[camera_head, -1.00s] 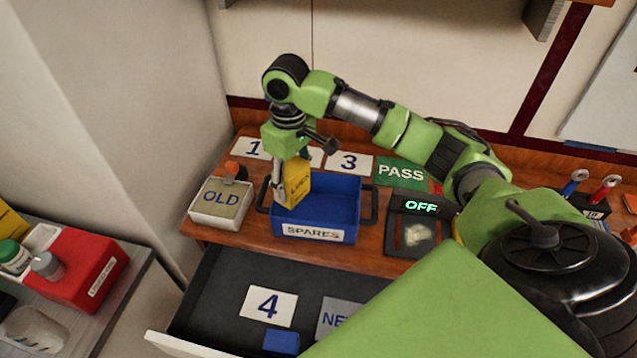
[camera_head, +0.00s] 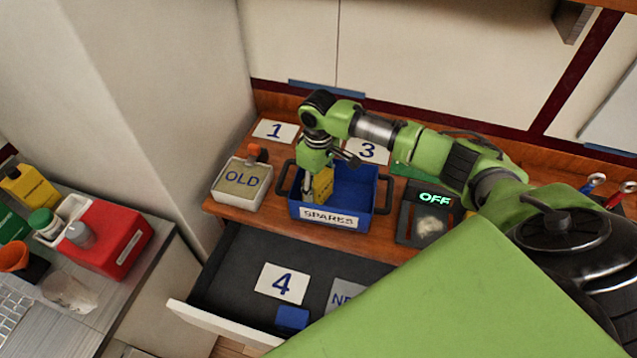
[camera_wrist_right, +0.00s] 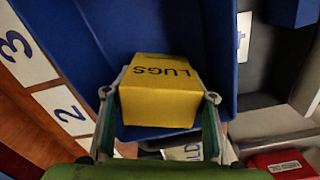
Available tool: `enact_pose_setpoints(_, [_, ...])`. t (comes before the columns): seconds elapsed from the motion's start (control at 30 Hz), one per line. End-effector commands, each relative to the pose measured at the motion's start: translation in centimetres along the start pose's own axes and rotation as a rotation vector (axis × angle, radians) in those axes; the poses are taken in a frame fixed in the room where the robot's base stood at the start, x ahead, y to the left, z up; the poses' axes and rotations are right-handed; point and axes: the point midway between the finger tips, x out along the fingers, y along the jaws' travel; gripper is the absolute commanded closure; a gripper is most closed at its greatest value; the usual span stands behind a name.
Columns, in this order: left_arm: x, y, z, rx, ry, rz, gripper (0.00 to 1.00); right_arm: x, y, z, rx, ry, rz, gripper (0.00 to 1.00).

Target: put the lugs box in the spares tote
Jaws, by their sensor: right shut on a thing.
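The yellow lugs box (camera_head: 322,184) is in the left part of the blue spares tote (camera_head: 372,221), with its lower part hidden behind the tote's front wall. My right gripper (camera_head: 310,188) is shut on the box from above. In the right wrist view the box (camera_wrist_right: 158,100), marked LUGS, sits between the two fingers, with the blue tote (camera_wrist_right: 200,30) around and behind it. I cannot tell whether the box touches the tote's floor. My left gripper is not in view.
The OLD tray (camera_head: 241,183) stands just left of the tote. A black unit reading OFF (camera_head: 428,213) stands to its right. Below is an open drawer (camera_head: 245,250) with a 4 card and a small blue block (camera_head: 292,318). A red box (camera_head: 112,238) stands on the left counter.

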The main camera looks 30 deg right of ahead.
Motion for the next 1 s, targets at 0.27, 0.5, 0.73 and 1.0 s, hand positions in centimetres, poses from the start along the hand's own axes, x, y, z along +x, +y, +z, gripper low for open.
enact_pose_setpoints(0.27, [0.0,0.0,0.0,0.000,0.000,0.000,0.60,0.1,0.0,-0.1,0.000,0.002,0.000,0.77])
enact_pose_setpoints(0.5, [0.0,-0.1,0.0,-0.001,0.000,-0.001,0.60,0.3,0.0,0.0,0.000,0.001,0.000,0.32])
enact_pose_setpoints(0.73, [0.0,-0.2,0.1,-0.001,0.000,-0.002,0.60,0.2,0.0,0.0,0.000,0.001,0.000,0.32])
enact_pose_setpoints(1.0, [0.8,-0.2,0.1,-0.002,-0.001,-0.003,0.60,-2.9,0.1,-0.1,-0.001,0.005,0.002,0.32])
